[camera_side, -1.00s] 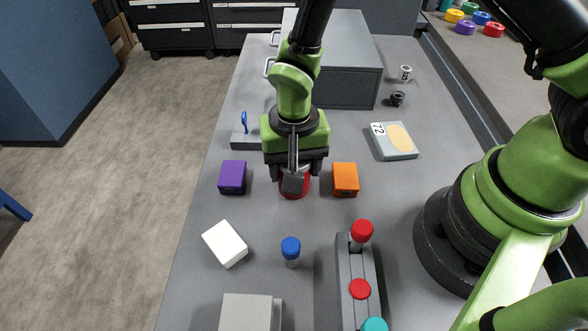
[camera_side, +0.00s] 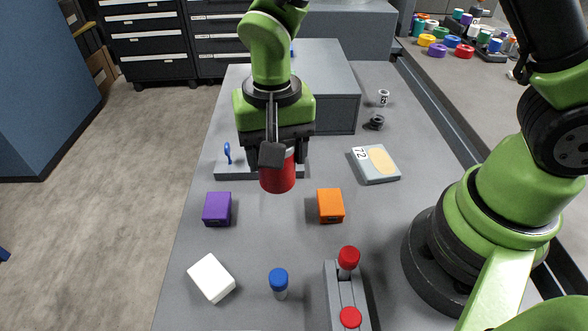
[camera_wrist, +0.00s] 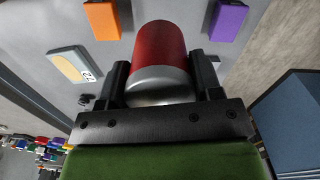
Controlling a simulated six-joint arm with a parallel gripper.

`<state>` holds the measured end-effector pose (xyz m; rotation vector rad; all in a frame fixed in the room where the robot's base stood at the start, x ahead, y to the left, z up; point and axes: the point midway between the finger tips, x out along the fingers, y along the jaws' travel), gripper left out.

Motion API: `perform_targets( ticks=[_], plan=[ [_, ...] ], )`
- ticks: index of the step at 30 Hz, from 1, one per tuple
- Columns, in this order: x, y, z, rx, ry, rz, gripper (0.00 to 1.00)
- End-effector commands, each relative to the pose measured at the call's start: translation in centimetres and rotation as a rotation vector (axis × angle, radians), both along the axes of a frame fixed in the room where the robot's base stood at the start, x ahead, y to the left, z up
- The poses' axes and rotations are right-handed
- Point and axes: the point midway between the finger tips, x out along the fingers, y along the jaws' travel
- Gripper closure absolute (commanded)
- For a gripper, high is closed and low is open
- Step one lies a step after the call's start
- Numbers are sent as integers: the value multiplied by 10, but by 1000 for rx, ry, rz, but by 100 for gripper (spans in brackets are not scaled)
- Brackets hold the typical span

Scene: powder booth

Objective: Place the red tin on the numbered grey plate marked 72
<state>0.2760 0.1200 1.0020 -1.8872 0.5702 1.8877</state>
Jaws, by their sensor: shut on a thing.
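The red tin (camera_side: 278,177) is upright in my gripper (camera_side: 277,152), held above the table behind the gap between the purple and orange blocks. In the wrist view the tin (camera_wrist: 160,45) shows red with a silvery end, between the two dark fingers of my gripper (camera_wrist: 162,82). The grey plate marked 72 (camera_side: 378,176) lies flat to the right of the tin, with a bare tan patch on top. The plate (camera_wrist: 66,54) is also at the left in the wrist view.
A purple block (camera_side: 217,209) and an orange block (camera_side: 330,206) stand nearby. A grey slab with a blue handle (camera_side: 232,171) and a large grey cabinet (camera_side: 335,100) are behind. A white block (camera_side: 211,278), blue-capped vial (camera_side: 279,281) and red-capped rack (camera_side: 343,290) are in front.

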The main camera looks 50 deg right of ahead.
Motion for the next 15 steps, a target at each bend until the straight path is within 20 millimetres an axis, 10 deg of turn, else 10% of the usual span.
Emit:
perform_targets(
  ticks=[8, 15],
  plan=[
    [4, -23, 11, 0, -1, -23, 71],
    [0, -116, 19, 0, -1, -104, 71]
  ],
)
